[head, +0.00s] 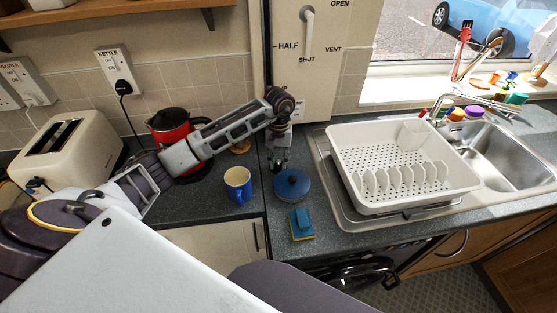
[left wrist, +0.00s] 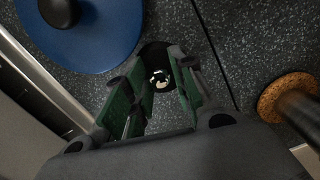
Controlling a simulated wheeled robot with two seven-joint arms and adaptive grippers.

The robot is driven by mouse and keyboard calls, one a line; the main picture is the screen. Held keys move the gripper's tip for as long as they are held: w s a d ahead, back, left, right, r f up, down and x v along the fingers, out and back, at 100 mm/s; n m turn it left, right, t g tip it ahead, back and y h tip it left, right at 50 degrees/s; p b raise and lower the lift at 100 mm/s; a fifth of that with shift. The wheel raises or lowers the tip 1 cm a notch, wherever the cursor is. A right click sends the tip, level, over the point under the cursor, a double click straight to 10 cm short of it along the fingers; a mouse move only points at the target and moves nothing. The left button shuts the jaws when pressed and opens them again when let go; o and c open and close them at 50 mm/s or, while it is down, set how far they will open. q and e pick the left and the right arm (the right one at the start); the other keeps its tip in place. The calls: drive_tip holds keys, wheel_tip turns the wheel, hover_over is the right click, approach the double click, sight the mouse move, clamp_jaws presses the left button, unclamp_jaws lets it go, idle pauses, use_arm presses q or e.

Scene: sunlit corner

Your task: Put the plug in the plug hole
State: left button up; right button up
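My left gripper (head: 278,165) points down at the worktop behind a blue lidded pot. In the left wrist view, its green-padded fingers (left wrist: 155,70) are apart. A small dark round thing with a shiny middle (left wrist: 159,76), which looks like the plug, lies on the worktop between and just beyond the fingertips. I cannot tell whether the fingers touch it. In the head view the gripper hides it. The steel sink bowl (head: 512,155) is at the far right; its plug hole cannot be made out. My right gripper is not in view.
The blue pot (head: 292,186) also shows close by in the left wrist view (left wrist: 85,30). A blue mug (head: 238,184), red kettle (head: 172,125) and sponge (head: 302,225) stand around the gripper. A white dish rack (head: 400,135) on the drainer lies between gripper and bowl.

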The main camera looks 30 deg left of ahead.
use_arm(q)
drive_tip(key=shift+r, duration=0.15)
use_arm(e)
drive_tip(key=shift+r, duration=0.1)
use_arm(q)
wheel_tip(320, 180, up, 12)
drive_tip(key=w+b, duration=0.1)
drive_tip(key=b, duration=0.1)
drive_tip(key=shift+a, duration=0.2)
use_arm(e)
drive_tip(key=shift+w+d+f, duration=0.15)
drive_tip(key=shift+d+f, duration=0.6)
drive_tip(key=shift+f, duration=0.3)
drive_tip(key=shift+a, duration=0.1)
